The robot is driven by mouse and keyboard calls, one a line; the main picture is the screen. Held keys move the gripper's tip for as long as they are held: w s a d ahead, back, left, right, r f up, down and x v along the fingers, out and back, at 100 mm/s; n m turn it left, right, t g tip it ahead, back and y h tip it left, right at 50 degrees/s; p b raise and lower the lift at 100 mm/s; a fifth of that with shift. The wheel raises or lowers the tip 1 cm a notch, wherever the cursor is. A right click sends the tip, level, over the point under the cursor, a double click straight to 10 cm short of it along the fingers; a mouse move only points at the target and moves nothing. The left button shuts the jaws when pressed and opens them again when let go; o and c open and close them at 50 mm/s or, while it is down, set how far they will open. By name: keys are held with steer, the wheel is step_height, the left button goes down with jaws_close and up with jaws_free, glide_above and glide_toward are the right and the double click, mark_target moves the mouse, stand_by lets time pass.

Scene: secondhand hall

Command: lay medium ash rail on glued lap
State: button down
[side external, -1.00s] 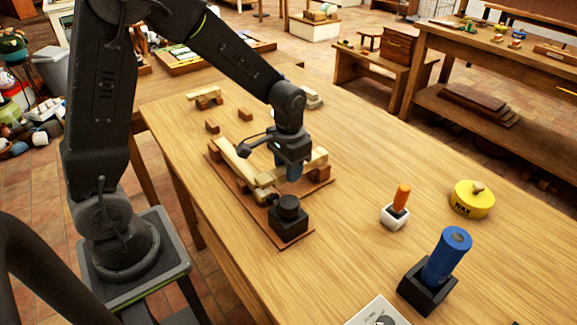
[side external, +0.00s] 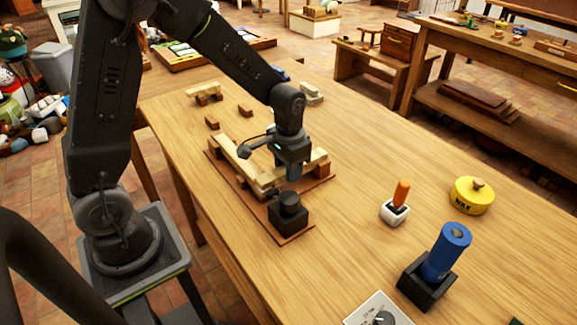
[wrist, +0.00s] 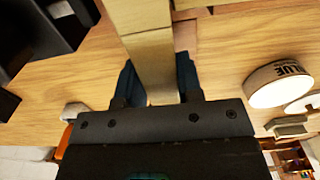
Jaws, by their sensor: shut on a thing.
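A pale ash rail (wrist: 155,70) is between my gripper's blue fingers in the wrist view. My gripper (side external: 292,178) is shut on it over the brown base board (side external: 288,237) in the side external view. The rail's far end (wrist: 146,18) lies at another pale piece, with a seam showing; whether it touches the lap or hovers just above I cannot tell. A second pale rail (side external: 231,153) lies lengthwise along the board's left side. Glue on the lap cannot be made out, being hidden by the rail and gripper.
A black block with a round knob (side external: 289,212) stands on the board's near end. A pale rail (side external: 204,91) rests on brown blocks at the back. An orange-handled tool in a white holder (side external: 396,208), a yellow tin (side external: 471,196) and a blue cylinder (side external: 446,252) stand right.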

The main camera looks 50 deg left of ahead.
steer(key=shift+f, duration=0.65)
stand_by(0.6)
steer(key=c, duration=0.7)
jaws_free()
step_height(320, 180, up, 13)
steer(key=s+d+r+t, duration=0.1)
steer(key=s+r+t, duration=0.1)
steer(key=s, duration=0.6)
steer(key=s+d+r+t, duration=0.1)
steer(key=s+r+t, duration=0.2)
steer(key=s, duration=0.5)
steer(key=shift+s+d+r+t, duration=0.25)
steer(key=shift+d+r+t, duration=0.1)
steer(key=shift+r, duration=0.2)
